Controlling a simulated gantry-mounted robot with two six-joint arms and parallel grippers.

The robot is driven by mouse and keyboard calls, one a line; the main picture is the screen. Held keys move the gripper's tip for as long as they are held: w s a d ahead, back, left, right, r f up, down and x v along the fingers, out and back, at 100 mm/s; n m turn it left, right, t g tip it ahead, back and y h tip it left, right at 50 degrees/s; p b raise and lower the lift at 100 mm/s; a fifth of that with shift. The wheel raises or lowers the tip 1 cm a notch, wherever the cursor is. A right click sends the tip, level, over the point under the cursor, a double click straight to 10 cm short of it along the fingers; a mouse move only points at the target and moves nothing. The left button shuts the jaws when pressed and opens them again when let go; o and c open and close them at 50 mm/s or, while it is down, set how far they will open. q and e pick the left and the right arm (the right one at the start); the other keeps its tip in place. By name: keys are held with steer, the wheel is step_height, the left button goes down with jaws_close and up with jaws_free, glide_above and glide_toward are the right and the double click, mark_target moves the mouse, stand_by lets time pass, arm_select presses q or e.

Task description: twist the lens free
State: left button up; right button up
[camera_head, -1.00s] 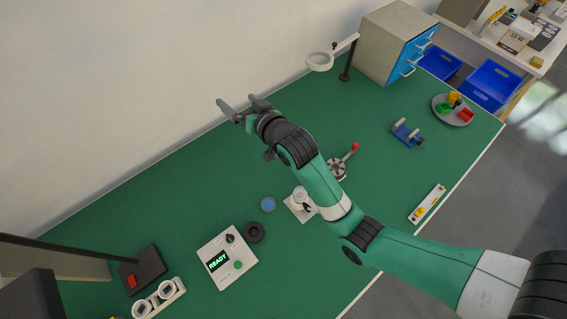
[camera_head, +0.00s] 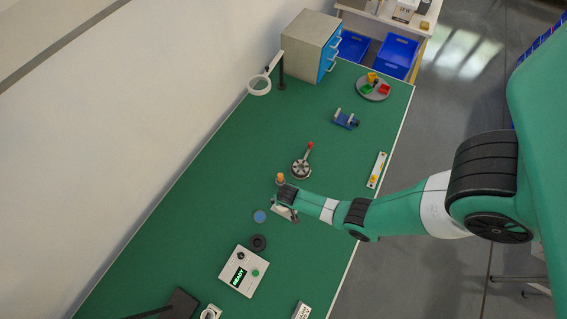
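My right arm comes in from the right, and its dark gripper (camera_head: 287,194) is over a small pale fixture plate (camera_head: 284,212), which it largely covers. The fingertips are too small and hidden to show whether they are open or shut. A small orange-tan piece (camera_head: 281,178) shows just beyond the gripper; I cannot tell whether it is held. A blue disc (camera_head: 260,216) lies on the green table left of the fixture, apart from the gripper. I cannot tell which part is the lens. My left gripper is not in view.
A black ring (camera_head: 258,243) and a control box (camera_head: 243,271) reading READY are nearer. A round base with a red-knobbed lever (camera_head: 302,168) stands beyond the gripper. A magnifier (camera_head: 260,86), drawer cabinet (camera_head: 310,44) and tray (camera_head: 373,89) stand farther back. The table's left part is clear.

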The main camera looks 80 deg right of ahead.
steer(key=b+x, duration=0.2)
steer(key=x, duration=0.2)
steer(key=shift+f, duration=0.4)
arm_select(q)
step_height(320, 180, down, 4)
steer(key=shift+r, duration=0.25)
arm_select(e)
steer(key=c, duration=1.4)
steer(key=shift+d+r+n+y, duration=0.1)
steer(key=shift+n+y, duration=0.2)
steer(key=shift+n, duration=0.7)
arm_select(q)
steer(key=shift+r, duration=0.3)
arm_select(e)
steer(key=shift+n+t, duration=0.3)
steer(key=shift+n, duration=0.6)
